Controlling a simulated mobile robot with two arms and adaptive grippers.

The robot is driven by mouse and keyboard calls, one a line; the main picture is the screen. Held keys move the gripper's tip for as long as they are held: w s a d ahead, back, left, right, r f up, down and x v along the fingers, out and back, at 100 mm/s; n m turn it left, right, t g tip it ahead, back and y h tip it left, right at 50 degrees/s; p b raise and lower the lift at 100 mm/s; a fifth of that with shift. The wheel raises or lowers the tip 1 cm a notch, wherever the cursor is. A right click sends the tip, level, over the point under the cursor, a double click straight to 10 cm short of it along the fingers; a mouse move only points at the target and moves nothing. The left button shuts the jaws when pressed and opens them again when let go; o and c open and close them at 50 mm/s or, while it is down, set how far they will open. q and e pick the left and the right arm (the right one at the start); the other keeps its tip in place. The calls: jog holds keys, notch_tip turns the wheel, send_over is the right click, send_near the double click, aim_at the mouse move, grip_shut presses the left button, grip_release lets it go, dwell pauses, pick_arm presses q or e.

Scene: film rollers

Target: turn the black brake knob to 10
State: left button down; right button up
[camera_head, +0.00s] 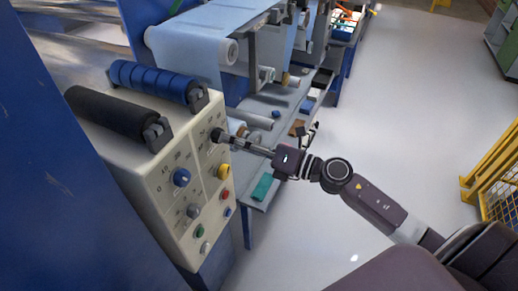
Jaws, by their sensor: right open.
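The black brake knob (216,135) is at the upper right of the cream control panel (165,205). My right gripper (228,139) comes in from the right, with its fingers pointing left and its tips at the knob. It is open. I cannot tell whether the fingers touch the knob or sit around it. The scale marks around the knob are too small to read, so its setting is unclear. My left gripper is not in view.
The panel also carries a blue knob (181,177), a yellow button (223,171) and a red button (224,195). A black roller (110,110) and a blue roller (150,80) lie on top. A yellow fence (497,165) stands right. The floor between is clear.

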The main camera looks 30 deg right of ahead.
jog(key=v, duration=0.8)
jog(key=shift+s+d, duration=0.15)
jog(key=shift+s, duration=0.05)
jog(key=shift+f, duration=0.1)
